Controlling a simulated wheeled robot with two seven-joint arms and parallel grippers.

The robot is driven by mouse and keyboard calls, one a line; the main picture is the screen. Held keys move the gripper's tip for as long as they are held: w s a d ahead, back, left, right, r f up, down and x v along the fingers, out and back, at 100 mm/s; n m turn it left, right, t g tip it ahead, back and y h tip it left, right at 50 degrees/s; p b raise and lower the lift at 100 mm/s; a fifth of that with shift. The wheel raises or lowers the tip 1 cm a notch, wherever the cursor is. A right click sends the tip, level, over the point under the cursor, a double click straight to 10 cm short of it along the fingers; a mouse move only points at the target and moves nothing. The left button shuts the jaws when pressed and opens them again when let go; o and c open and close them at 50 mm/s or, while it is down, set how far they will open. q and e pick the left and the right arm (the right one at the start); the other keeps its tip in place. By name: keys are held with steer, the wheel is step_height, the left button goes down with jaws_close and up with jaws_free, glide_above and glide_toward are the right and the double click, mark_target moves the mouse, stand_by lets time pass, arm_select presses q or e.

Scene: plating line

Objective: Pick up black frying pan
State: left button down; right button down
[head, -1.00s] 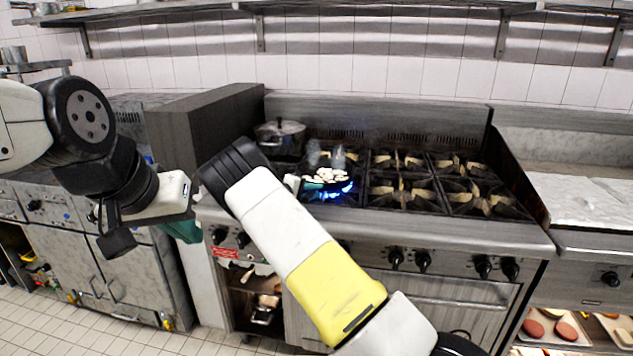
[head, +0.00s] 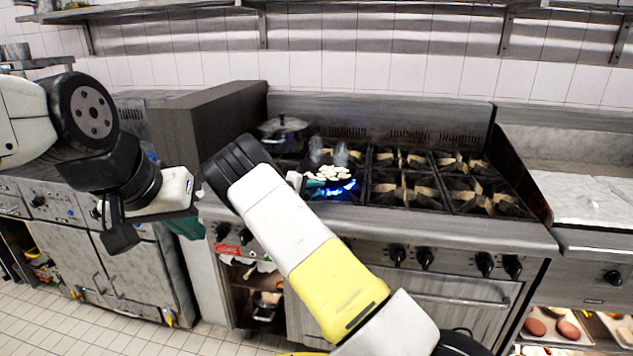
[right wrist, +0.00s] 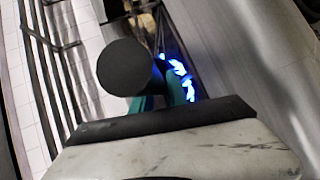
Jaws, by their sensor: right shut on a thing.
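The black frying pan shows its round dark handle end (right wrist: 125,67) large in the right wrist view. In the head view it is over a lit front-left burner, with several pale food pieces (head: 328,173) in it; its dark rim is hard to tell from the grates. My right gripper (head: 316,184) is mostly hidden behind my right arm, with teal fingers near the pan's left side. In the right wrist view the teal fingers (right wrist: 155,98) are shut on the handle. My left gripper (head: 188,224) hangs empty left of the stove, partly hidden; its opening is unclear.
Blue flames (head: 342,187) burn under the pan. A lidded pot (head: 283,133) stands on the back-left burner, and two translucent shakers (head: 340,155) are behind the pan. The right burners (head: 410,192) are bare. A tall grey panel (head: 205,140) borders the stove's left.

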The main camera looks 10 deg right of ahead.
steer(key=shift+r, duration=0.3)
step_height(320, 180, up, 10)
steer(key=shift+f, duration=0.1)
steer(key=shift+w+d+f, duration=0.1)
steer(key=shift+f, duration=0.05)
stand_by(0.5)
steer(key=shift+f, duration=4.7)
stand_by(1.8)
